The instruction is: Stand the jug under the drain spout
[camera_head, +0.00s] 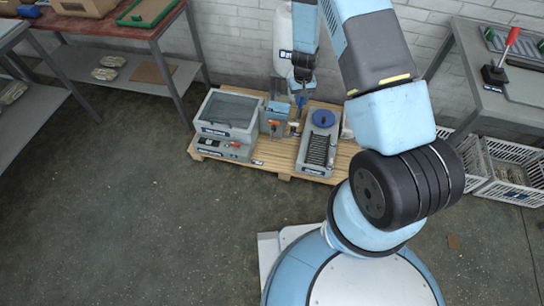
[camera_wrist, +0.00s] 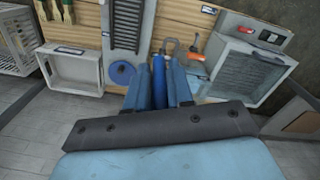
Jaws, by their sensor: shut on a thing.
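My gripper (camera_head: 299,98) points down between two grey machines on the wooden pallet. In the wrist view my gripper (camera_wrist: 161,78) is shut on an upright blue thing (camera_wrist: 158,70); only part of it shows between the fingers. I cannot tell for certain whether it is the jug. A bent grey tube (camera_wrist: 171,44), perhaps the drain spout, arches just beyond the fingertips. An orange-red tap handle (camera_wrist: 197,57) is close by on its right. In the head view my gripper partly covers this spot. No other jug is clearly seen.
A grey lidded unit (camera_head: 228,110) stands left on the pallet (camera_head: 285,169). A ribbed unit (camera_head: 318,148) with a blue disc (camera_head: 323,118) stands right. A white tray (camera_wrist: 72,72) lies beyond it. A white tank (camera_head: 283,25) rises behind. The floor in front is clear.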

